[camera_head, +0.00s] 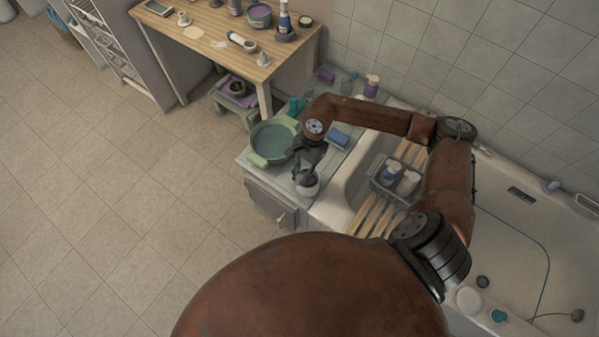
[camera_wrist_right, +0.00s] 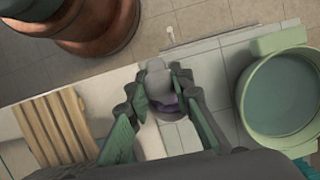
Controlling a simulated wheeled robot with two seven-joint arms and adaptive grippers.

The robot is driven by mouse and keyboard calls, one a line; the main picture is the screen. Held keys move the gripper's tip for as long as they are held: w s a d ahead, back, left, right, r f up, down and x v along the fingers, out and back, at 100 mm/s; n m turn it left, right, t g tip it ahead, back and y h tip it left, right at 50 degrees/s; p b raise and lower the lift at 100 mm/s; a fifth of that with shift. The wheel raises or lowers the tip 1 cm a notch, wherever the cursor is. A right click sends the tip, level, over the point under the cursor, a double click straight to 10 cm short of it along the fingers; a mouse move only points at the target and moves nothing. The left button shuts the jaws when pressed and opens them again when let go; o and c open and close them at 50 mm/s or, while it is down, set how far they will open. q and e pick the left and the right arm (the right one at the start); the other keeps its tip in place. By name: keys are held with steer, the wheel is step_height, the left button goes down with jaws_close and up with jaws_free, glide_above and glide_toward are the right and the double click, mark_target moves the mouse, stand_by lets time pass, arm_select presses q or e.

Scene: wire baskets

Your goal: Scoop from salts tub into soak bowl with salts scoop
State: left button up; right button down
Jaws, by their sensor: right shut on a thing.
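The soak bowl (camera_head: 257,158) is a wide green bowl with two handles and bluish-green liquid, standing on the counter at the tub's end; it also shows at right in the wrist view (camera_wrist_right: 246,95). The salts tub (camera_head: 308,191) is a small pale tub just right of and nearer than the bowl. Purple content (camera_wrist_right: 168,105) shows between my fingers in the wrist view. My right gripper (camera_head: 304,174) points down over the salts tub, shut on the grey salts scoop (camera_wrist_right: 155,78), which is partly hidden by the fingers. How deep the scoop sits is hidden. My left gripper is out of view.
A blue sponge-like block (camera_head: 339,136) lies beyond my gripper. A grey wire basket (camera_head: 381,187) with bottles sits on the wooden bath slats (camera_head: 372,218), under my right arm. A wooden table (camera_head: 218,58) with several items stands behind. The tiled floor at left is clear.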

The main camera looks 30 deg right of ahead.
steer(key=shift+f+b, duration=1.3)
steer(key=shift+f, duration=0.8)
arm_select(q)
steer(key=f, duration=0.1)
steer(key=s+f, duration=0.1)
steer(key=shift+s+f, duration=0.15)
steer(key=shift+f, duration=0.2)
arm_select(e)
steer(key=shift+r, duration=0.1)
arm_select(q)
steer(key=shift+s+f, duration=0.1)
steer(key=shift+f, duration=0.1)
